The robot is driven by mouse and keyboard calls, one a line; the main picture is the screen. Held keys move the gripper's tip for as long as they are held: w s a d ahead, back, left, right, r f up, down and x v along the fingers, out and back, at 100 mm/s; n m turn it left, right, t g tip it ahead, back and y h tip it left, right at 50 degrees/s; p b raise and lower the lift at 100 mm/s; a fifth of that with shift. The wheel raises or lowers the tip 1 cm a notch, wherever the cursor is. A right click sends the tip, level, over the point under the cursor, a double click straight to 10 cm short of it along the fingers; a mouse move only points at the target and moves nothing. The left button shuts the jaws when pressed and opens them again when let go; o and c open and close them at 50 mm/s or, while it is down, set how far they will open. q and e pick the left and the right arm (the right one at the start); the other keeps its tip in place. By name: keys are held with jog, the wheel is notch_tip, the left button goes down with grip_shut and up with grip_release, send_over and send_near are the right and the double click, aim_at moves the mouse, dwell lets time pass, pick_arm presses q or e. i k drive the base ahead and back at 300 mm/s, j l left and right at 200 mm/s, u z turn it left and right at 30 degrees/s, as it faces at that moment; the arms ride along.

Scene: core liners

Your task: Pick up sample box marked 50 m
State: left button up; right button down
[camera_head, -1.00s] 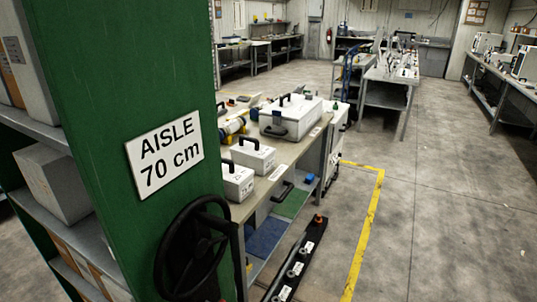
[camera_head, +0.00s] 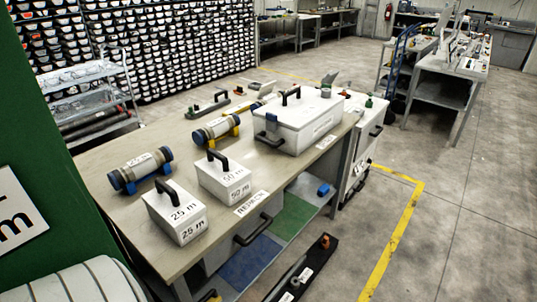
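The white sample box marked 50 m (camera_head: 224,180) stands upright on the near table (camera_head: 150,228), with a black handle on its lid. A similar white box marked 25 m (camera_head: 177,213) stands to its left and nearer. A large white case (camera_head: 300,122) with a black handle stands behind and to the right of the 50 m box. Neither of my grippers shows in this view.
Two cylinders with blue and yellow end supports (camera_head: 141,171) (camera_head: 216,129) lie behind the boxes. A green shelf end (camera_head: 30,155) blocks the left edge. Open floor (camera_head: 450,230) lies to the right, beyond a yellow line (camera_head: 385,250).

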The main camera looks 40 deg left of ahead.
aim_at(228, 180)
jog(key=i+u, duration=0.35)
jog(key=i+l+u, duration=0.35)
jog(key=i, duration=0.15)
jog(key=i+l+u, duration=0.35)
jog(key=i+j, duration=0.05)
jog(key=j, duration=0.05)
